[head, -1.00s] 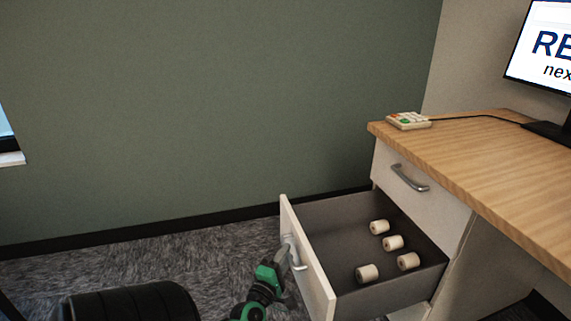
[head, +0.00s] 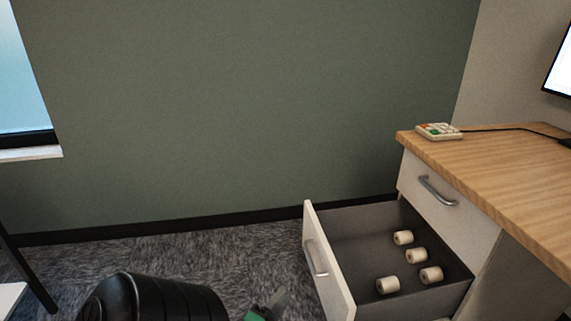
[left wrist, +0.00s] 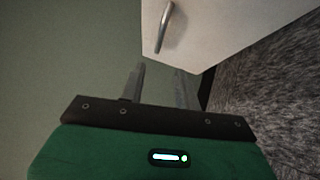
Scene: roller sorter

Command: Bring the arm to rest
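My left gripper (head: 280,298) is at the bottom edge of the head view, in front of the open lower drawer (head: 328,268). It is apart from the drawer's metal handle (head: 315,258). In the left wrist view the two fingers (left wrist: 160,82) stand apart with nothing between them. The white drawer front (left wrist: 225,30) and its handle (left wrist: 165,27) lie beyond the fingertips. Several pale rollers (head: 403,237) lie in the drawer. My right gripper is not in view.
The wooden desk (head: 490,160) with a closed upper drawer (head: 425,195) stands at right. A small keypad (head: 438,131) sits on its corner.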

